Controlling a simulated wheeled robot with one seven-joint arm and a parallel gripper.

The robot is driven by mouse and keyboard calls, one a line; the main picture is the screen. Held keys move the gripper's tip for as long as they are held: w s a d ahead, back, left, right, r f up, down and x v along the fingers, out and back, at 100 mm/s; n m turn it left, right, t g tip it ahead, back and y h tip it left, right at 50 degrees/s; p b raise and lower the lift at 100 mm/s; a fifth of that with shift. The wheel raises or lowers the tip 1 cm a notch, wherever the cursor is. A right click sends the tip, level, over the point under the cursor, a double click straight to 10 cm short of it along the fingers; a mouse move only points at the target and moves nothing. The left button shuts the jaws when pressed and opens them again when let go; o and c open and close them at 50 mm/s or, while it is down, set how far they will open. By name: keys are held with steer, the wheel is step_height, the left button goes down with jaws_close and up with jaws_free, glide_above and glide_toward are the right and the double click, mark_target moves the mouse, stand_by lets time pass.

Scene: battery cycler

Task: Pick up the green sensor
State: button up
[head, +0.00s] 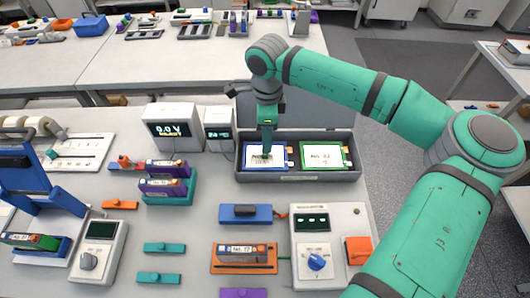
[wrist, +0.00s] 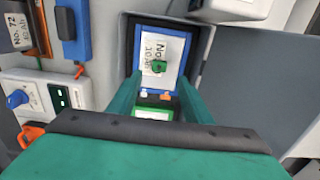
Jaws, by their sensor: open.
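The green sensor (wrist: 158,66) is a small green block on the white face of a blue-framed cell (wrist: 171,38) in the wrist view. My gripper (wrist: 157,82) is open, its two green fingers apart on either side below the sensor in the picture, with nothing between them touching it that I can see. In the head view my gripper (head: 266,148) points down over the blue-framed cell (head: 252,164), and largely hides the sensor. I cannot tell the exact height of the fingertips above the cell.
The cell lies in a dark grey open case (head: 300,180) beside a green-framed cell (head: 342,164). A small grey display box (head: 219,130) and a voltage meter (head: 173,127) stand left of the case. A control panel (head: 325,225) with a blue knob is in front.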

steer(key=shift+s+a+f, duration=0.1)
steer(key=shift+f, duration=1.35)
steer(key=shift+a+f, duration=0.1)
steer(key=shift+f, duration=1.35)
steer(key=c, duration=0.4)
steer(key=shift+a, duration=0.2)
steer(key=c, duration=0.7)
steer(key=shift+d+r, duration=0.15)
steer(key=shift+d, duration=0.15)
jaws_close()
